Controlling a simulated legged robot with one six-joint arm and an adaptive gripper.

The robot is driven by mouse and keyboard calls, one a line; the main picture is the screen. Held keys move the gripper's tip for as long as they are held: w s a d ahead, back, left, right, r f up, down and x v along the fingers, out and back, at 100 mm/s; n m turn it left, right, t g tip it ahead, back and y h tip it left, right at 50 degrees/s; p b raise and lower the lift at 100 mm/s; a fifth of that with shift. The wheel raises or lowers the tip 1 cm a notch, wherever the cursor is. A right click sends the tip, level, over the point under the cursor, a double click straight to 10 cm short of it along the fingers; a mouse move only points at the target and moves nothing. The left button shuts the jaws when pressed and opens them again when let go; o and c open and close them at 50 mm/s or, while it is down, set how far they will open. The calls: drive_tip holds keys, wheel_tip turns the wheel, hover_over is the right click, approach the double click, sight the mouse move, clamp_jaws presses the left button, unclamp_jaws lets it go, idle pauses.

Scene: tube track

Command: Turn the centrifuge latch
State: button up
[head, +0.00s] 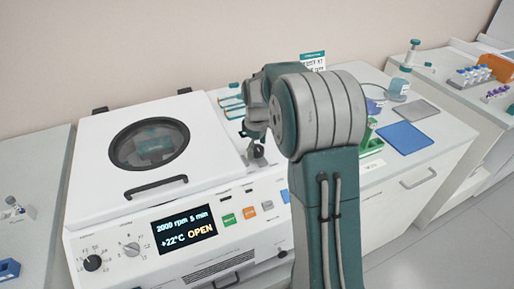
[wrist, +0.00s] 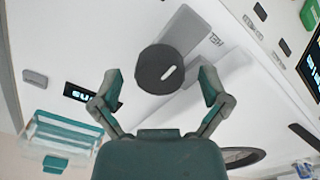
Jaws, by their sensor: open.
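The centrifuge (head: 90,225) is a white box with a round dark lid window and a black lid handle (head: 156,187). Its lid looks down, and its display (head: 184,230) reads 2000 rpm 5 min, +22°C, OPEN. In the wrist view the latch (wrist: 158,70) is a dark round knob with a white line slanting up to the right. My gripper (wrist: 160,88) is open, with one finger on each side of the knob and gaps showing between. In the head view my gripper (head: 256,137) is over the centrifuge's right part, largely hidden by my arm.
To the right a counter holds a blue mat (head: 404,138), a grey mat (head: 417,110) and a green rack (head: 366,133). A teal-lidded jar (head: 398,89) stands behind. A teal-and-clear rack (wrist: 60,137) is at lower left in the wrist view.

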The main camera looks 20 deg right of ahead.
drive_tip(key=c, duration=1.2)
drive_tip(key=shift+o, duration=0.3)
drive_tip(key=m, duration=0.4)
drive_tip(key=shift+s+f+m, duration=0.1)
drive_tip(key=shift+f+m, duration=0.05)
drive_tip(key=shift+m, duration=0.25)
drive_tip(key=m, duration=0.9)
drive_tip(key=shift+m, duration=2)
